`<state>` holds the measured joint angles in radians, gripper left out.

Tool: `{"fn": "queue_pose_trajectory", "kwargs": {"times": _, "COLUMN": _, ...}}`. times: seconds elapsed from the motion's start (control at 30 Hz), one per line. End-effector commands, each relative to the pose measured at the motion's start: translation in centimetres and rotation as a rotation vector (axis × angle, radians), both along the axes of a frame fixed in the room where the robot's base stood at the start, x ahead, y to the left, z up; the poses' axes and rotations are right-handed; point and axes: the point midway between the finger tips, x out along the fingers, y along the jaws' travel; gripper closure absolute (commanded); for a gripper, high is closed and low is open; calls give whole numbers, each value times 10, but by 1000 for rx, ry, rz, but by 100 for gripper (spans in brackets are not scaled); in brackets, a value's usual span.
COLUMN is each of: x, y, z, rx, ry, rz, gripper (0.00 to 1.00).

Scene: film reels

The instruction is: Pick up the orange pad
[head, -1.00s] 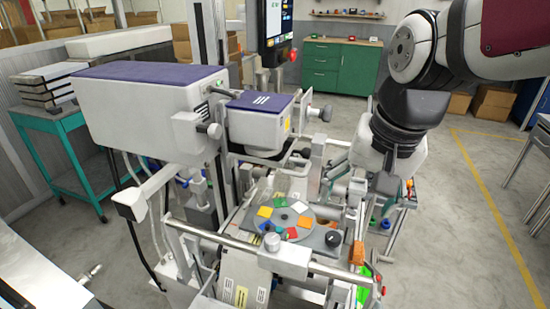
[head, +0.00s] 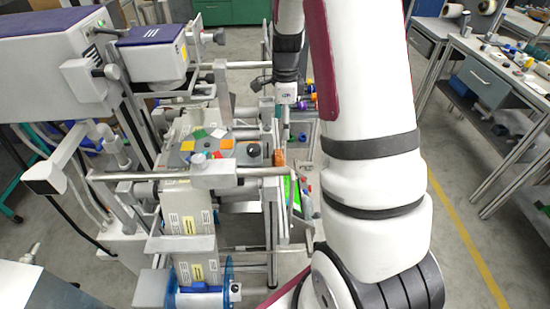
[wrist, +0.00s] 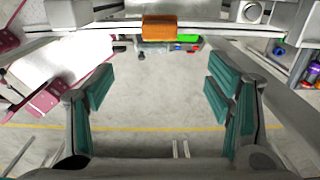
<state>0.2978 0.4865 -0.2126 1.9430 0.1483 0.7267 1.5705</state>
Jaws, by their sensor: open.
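A separate orange block (head: 280,158) is at the right edge of the machine. An orange block also shows at the top middle of the wrist view (wrist: 159,28), against a pale horizontal bar. I cannot tell for certain which one is called the pad. My gripper (wrist: 158,88) is open and empty, with teal fingers apart and bare floor between them; the orange block is beyond the gap. The fingers are not clearly visible in the head view.
A metal rail (head: 130,175) crosses the front of the machine, with a black knob (head: 254,150) near the disc. The white and purple housing (head: 155,55) overhangs behind. A grey workbench (head: 490,80) stands at the right.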

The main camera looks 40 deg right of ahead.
Motion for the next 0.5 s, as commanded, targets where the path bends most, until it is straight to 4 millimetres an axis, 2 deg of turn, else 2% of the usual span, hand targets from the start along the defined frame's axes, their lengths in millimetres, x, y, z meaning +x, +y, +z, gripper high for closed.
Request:
{"fn": "queue_pose_trajectory", "kwargs": {"times": 0.3, "x": -2, "y": 1, "z": -57, "rx": 3, "ry": 4, "rz": 1, "gripper": 27}}
{"fn": "queue_pose_trajectory", "kwargs": {"times": 0.5, "x": 0, "y": 1, "z": -78, "rx": 1, "ry": 2, "rz": 2, "gripper": 27}}
